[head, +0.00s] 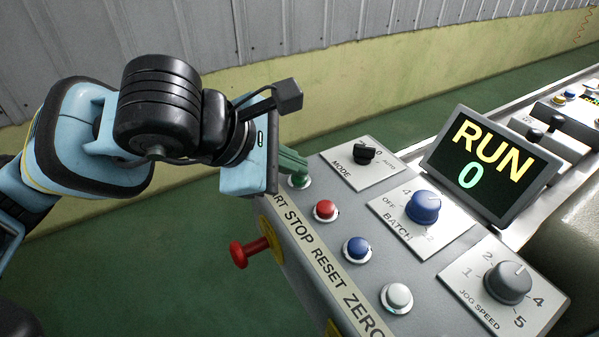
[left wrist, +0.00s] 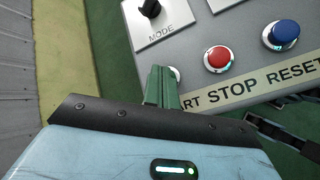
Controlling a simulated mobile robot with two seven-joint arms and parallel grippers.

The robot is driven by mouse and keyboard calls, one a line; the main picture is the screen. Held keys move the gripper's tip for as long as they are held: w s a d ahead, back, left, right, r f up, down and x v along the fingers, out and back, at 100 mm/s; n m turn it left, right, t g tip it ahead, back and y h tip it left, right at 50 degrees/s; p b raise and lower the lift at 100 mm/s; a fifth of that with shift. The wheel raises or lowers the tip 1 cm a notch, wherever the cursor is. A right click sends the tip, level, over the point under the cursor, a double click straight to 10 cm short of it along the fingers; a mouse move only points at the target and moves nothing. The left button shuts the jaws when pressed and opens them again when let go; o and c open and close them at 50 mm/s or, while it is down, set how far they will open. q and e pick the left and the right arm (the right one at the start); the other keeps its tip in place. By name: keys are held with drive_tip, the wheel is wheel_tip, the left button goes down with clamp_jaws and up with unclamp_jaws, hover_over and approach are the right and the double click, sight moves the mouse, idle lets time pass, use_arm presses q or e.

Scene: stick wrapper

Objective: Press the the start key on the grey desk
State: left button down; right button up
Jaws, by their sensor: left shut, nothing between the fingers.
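The start key (head: 299,182) is the green button at the far left end of the row on the grey desk (head: 325,240). My left gripper (head: 294,168) is shut and empty, its green fingers right over the start key, at or very near its cap. In the left wrist view the gripper fingers (left wrist: 160,88) cover most of the key, and only a bit of its pale ring (left wrist: 175,75) shows. I cannot tell how far the key is pressed. The display (head: 490,165) reads RUN and 0. My right gripper is not in view.
Beside the start key are the red stop button (head: 325,210), the blue reset button (head: 357,249) and the white zero button (head: 397,297). The mode (head: 364,153), batch (head: 423,207) and jog speed (head: 508,282) knobs stand behind. A red mushroom knob (head: 240,254) sticks out from the desk's front.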

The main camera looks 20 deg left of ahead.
sight(292, 181)
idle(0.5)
use_arm(q)
drive_tip(key=shift+r+p, duration=0.4)
drive_tip(key=shift+r, duration=0.4)
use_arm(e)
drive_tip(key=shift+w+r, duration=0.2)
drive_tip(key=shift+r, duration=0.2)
